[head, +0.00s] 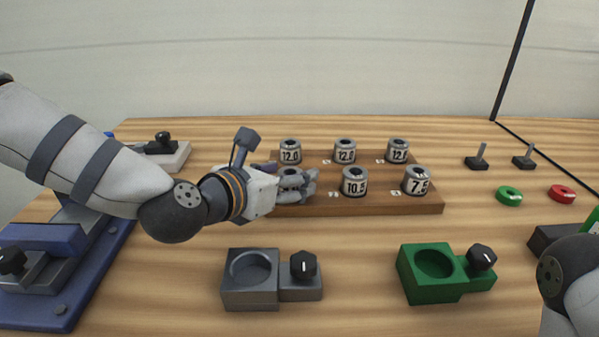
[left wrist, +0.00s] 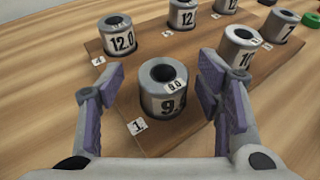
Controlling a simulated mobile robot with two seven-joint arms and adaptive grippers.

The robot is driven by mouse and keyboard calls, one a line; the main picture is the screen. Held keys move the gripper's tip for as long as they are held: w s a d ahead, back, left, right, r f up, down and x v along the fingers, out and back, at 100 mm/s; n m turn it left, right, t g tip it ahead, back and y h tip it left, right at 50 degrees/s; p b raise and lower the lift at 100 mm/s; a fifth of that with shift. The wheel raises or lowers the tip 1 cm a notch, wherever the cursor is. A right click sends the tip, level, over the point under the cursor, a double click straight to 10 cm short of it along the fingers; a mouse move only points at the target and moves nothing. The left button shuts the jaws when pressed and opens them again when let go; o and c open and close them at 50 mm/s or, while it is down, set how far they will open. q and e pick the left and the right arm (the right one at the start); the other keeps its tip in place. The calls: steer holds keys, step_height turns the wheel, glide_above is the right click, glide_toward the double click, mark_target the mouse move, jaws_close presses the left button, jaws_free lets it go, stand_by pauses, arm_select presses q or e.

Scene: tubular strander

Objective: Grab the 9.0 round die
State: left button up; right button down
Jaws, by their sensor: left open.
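The 9.0 round die (left wrist: 165,90) is a grey metal cylinder with a dark hole on top and a white label. It stands upright on the wooden board, at a front corner next to a small tag marked 1. My left gripper (left wrist: 162,98) is open, with its purple-padded fingers on both sides of the die; whether they touch it I cannot tell. In the head view my left gripper (head: 305,186) is at the board's front left and mostly hides this die. My right gripper is not in view.
On the wooden board (head: 390,204) stand several other dies, including 10.5 (head: 354,181), 7.5 (head: 416,180) and 12.0 (head: 290,151). A grey holder (head: 250,290) and a green holder (head: 430,275) stand in front. Green (head: 509,196) and red (head: 562,193) rings lie right.

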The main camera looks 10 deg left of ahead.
arm_select(q)
steer(key=shift+x, duration=0.95)
steer(key=shift+s+d, duration=0.1)
steer(key=shift+s+r, duration=0.2)
steer(key=shift+s, duration=0.25)
steer(key=shift+c, duration=1.1)
steer(key=shift+s+a+r, duration=0.1)
steer(key=shift+s+a, duration=0.1)
steer(key=shift+a, duration=0.05)
steer(key=c, duration=0.4)
steer(key=shift+w, duration=0.15)
jaws_close()
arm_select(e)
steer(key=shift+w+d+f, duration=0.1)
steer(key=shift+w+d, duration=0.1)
